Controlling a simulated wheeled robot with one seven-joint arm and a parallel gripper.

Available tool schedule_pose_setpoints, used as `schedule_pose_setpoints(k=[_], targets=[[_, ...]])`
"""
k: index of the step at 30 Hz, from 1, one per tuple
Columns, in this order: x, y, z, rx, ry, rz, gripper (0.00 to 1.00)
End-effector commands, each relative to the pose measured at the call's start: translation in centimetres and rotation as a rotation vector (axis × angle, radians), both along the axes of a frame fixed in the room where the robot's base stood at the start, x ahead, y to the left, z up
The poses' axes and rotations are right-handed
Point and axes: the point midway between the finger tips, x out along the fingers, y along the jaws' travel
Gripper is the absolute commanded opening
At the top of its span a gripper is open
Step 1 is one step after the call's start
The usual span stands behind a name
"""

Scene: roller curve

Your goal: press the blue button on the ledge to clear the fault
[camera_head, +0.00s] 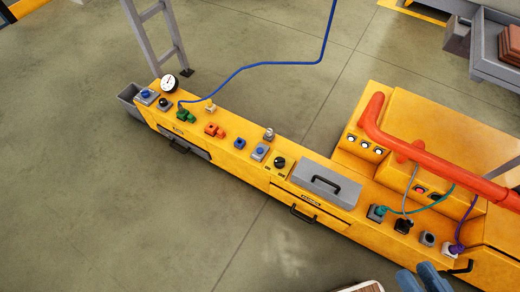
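The yellow ledge (230,162) runs diagonally from the upper left to the lower right. A blue button (146,94) on a small grey box sits at its far left end. A second grey box with a blue top (259,151) stands near the ledge's middle, and a small blue part (240,144) is just left of it. At this size I cannot tell whether these two are buttons.
A gauge (168,84), green valve (185,116), orange valve (214,130), black knob (279,162) and grey handled lid (326,183) line the ledge. A thick red pipe (430,166) stands at right. A ladder (160,38) stands behind. The floor (110,220) in front is clear.

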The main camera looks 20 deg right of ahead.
Motion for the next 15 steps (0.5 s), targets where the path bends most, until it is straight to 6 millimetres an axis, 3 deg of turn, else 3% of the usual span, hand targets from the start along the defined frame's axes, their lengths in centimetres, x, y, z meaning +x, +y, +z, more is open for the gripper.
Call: schedule_pose_setpoints(k=[7, 15], targets=[[0.0, 0.0, 0.0, 0.0, 0.0, 0.0, 0.0], [0.0, 0.0, 0.0, 0.0, 0.0, 0.0, 0.0]])
